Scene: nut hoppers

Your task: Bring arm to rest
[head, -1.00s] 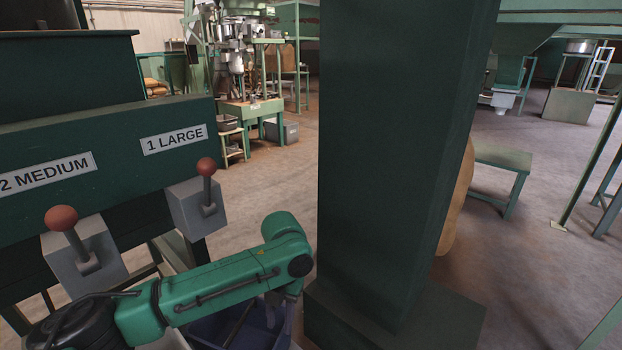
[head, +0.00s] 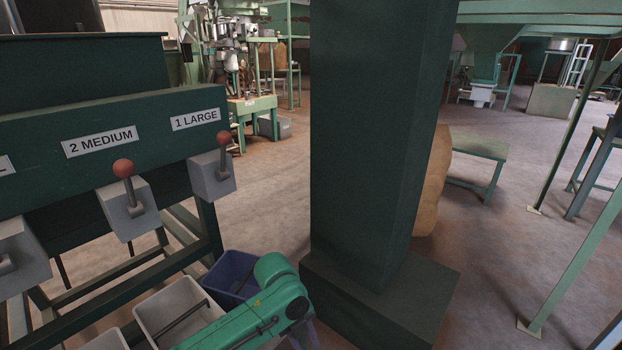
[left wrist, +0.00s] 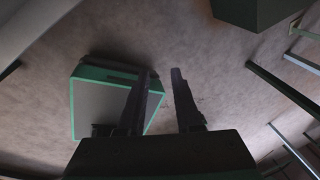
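My left arm (head: 265,310) is green and comes in low in the head view, in front of the bins and beside the dark green column. Its gripper is mostly cut off at the bottom edge there. In the left wrist view my left gripper (left wrist: 163,74) has its two dark fingers apart with nothing between them, over the floor. My right arm and gripper are not in view.
The hopper stand has levers with red knobs, the 1 LARGE lever (head: 223,160) and the 2 MEDIUM lever (head: 128,195). A blue bin (head: 228,268) and a grey bin (head: 160,308) sit below. The dark green column (head: 375,150) stands close right.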

